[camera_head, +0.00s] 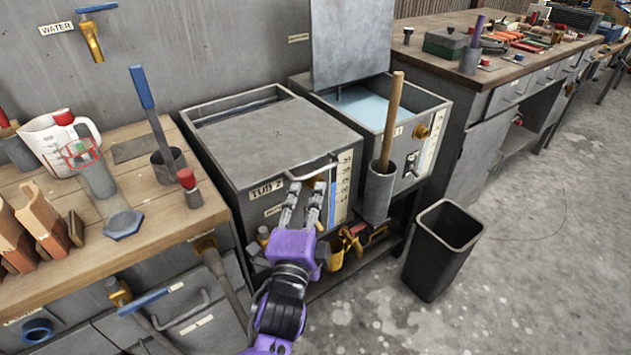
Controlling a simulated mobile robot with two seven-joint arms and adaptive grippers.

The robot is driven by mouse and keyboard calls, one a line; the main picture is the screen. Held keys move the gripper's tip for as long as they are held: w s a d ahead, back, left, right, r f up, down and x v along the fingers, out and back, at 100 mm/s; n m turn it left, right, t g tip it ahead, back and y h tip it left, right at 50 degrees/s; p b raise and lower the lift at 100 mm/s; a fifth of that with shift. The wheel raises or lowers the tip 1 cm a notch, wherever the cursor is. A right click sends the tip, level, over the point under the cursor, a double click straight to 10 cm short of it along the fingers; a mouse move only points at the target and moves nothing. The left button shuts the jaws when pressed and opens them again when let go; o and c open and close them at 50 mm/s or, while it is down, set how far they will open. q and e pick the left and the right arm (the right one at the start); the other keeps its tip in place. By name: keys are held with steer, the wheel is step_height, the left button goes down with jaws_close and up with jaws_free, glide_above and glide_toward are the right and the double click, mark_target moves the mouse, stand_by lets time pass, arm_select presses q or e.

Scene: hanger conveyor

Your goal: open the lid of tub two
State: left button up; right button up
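Tub two (266,200) is a grey metal box in the middle, labelled TUB 2 on its front. A pale bar handle (314,165) sticks out at the lid's front edge. My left gripper (308,186), on a purple wrist, reaches up from below to just under the handle. Its two fingers are apart with a gap between them. I cannot tell whether they touch the handle. My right gripper is out of view.
The neighbouring tub (425,112) stands with its lid (351,40) raised. A grey holder (378,190) with a wooden stick is on the front. A black bin (442,250) stands on the floor. A cluttered wooden bench (150,215) is at left. Floor at right is clear.

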mark_target(315, 171)
arm_select(q)
steer(key=w+m, duration=0.1)
steer(key=w, duration=0.1)
steer(key=w+r+m, duration=0.1)
steer(key=w, duration=0.2)
steer(key=w+d+m, duration=0.1)
steer(key=w+m, duration=0.1)
steer(key=shift+w+r, duration=0.2)
steer(key=shift+r, duration=0.2)
jaws_close()
